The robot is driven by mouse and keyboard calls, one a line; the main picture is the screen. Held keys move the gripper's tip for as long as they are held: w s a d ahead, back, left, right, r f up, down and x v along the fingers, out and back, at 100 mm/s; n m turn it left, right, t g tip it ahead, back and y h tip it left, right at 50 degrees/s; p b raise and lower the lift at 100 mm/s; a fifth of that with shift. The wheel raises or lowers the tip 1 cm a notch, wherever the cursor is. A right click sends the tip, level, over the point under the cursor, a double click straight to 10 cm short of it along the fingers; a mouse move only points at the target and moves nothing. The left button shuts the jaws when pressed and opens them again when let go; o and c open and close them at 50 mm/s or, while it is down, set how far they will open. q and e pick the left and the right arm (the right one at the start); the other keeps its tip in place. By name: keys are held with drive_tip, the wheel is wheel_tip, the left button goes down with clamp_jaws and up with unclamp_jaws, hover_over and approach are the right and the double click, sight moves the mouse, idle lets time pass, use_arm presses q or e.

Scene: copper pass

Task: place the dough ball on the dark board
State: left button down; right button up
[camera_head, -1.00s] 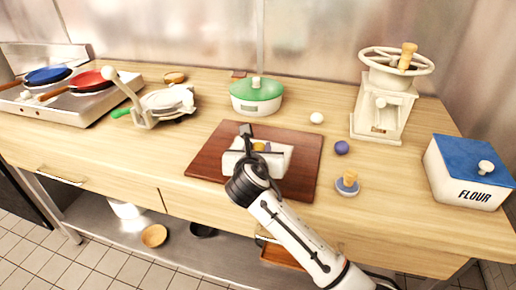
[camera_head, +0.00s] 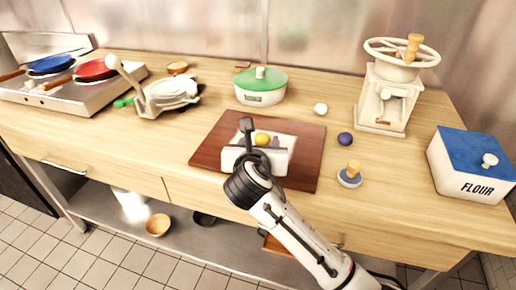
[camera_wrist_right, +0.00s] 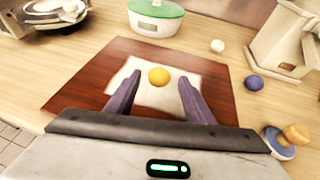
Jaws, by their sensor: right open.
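The dark board (camera_head: 212,153) is a red-brown slab at the front middle of the counter, with a white square sheet (camera_head: 284,140) on it. A yellow ball (camera_head: 262,138) shows over the sheet; in the wrist view the yellow ball (camera_wrist_right: 159,76) appears between or just beyond my fingertips. A white ball (camera_head: 320,109) and a purple ball (camera_head: 345,139) lie on the wood right of the board. I cannot tell for sure which ball is the dough. My right gripper (camera_head: 261,143) is open above the board, fingers apart around the yellow ball's line of sight. My left gripper is out of view.
A press-like tool (camera_head: 160,94) and a green-lidded pot (camera_head: 261,88) stand behind. A grinder (camera_head: 387,98), a wooden-handled stamp (camera_head: 349,178) and a blue-lidded flour box (camera_head: 470,175) stand right. A stove (camera_head: 82,91) with pans is far left.

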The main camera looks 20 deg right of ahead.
drive_tip(key=v, duration=0.8)
drive_tip(key=shift+r, duration=0.1)
